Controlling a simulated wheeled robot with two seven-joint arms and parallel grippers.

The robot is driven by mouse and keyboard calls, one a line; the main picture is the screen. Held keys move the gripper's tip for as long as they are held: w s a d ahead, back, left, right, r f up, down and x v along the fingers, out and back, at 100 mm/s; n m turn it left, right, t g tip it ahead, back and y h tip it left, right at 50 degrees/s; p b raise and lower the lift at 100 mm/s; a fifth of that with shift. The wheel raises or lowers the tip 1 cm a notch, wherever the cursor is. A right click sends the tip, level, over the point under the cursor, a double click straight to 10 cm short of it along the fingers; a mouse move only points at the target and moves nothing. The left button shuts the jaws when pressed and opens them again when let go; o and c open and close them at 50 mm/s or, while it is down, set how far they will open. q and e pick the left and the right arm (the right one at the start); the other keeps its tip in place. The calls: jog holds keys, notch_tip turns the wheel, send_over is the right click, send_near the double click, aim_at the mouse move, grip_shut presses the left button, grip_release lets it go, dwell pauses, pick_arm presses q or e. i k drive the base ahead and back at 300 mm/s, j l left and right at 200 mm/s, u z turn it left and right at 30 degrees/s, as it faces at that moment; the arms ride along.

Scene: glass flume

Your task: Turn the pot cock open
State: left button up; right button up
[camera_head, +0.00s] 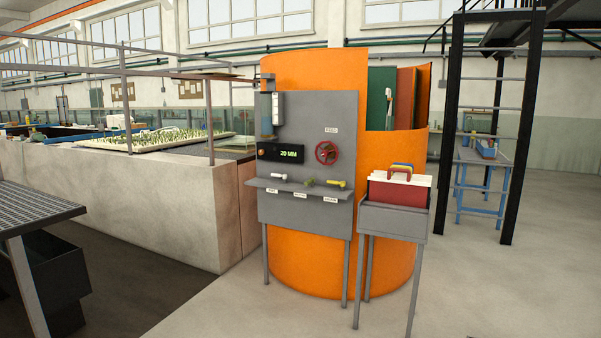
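A grey upright panel (308,115) stands in front of an orange drum. Low on it, above a narrow grey shelf (300,190), are three small cocks in a row: a white-handled one (278,176) at the left, an olive one (309,182) in the middle and a yellow one (336,183) at the right. A small white label sits below each; the lettering is too small to read surely, so I cannot tell which cock is the pot one. The handles look roughly level. Neither of my grippers is in view.
A dark display (280,152) reads "20 MM"; a red handwheel (326,153) is beside it. A grey stand (390,217) with a red box (398,190) stands close at the right. The orange drum (315,68) is behind. Floor in front is clear.

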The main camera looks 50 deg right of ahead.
aim_at(284, 175)
jog(key=i+l+z, duration=0.2)
jog(key=i+z, duration=0.2)
jog(key=i, duration=0.15)
jog(key=i+z, duration=0.4)
jog(key=i, duration=0.15)
jog(key=i+j+z, duration=0.1)
jog(key=i+z, duration=0.3)
jog(key=i, duration=0.2)
jog(key=i+j+z, duration=0.4)
jog(key=i+l, duration=0.1)
